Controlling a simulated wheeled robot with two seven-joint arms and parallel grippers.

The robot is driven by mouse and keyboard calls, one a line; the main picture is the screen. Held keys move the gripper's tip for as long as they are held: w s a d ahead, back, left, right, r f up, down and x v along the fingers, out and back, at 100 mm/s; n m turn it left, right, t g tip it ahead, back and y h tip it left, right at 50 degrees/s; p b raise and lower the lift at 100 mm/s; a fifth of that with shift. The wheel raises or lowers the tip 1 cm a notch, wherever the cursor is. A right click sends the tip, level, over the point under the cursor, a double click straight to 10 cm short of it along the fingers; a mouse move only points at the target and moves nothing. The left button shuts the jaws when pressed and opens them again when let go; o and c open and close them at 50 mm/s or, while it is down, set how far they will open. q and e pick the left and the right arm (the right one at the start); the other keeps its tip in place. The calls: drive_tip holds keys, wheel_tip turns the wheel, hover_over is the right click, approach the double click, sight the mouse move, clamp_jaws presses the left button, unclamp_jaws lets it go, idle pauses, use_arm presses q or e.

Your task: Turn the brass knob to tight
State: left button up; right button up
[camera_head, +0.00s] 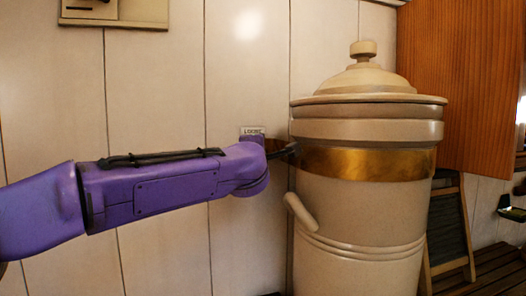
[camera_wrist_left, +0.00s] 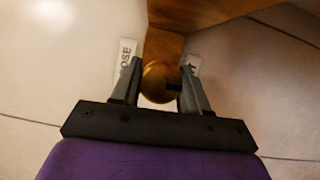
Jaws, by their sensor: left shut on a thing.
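The brass knob (camera_wrist_left: 160,82) shows in the left wrist view as a round golden thing with a dark mark on its right side. My left gripper (camera_wrist_left: 160,88) is shut on it, with one finger on each side. White labels sit on both sides of the knob; the left one (camera_wrist_left: 126,58) ends in "OSE", and the right one (camera_wrist_left: 191,63) is mostly covered by a finger. In the head view my left gripper (camera_head: 293,150) reaches in beside the large urn, and the knob is hidden. A label (camera_head: 252,131) shows above my wrist there. My right gripper is not in view.
A large cream urn (camera_head: 362,218) with a brass band and domed lid stands close to my left gripper, its handle sticking out below. A wooden cabinet (camera_head: 462,75) hangs at the right. A slatted bench and a dark board are below it. The panelled wall at left is mostly clear.

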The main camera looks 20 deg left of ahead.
use_arm(q)
drive_tip(key=shift+m, duration=0.4)
drive_tip(key=o, duration=1)
drive_tip(key=shift+w, duration=0.1)
drive_tip(key=shift+s+f, duration=0.1)
drive_tip(key=shift+s, duration=0.15)
drive_tip(key=b+v, duration=0.5)
drive_tip(key=v, duration=0.5)
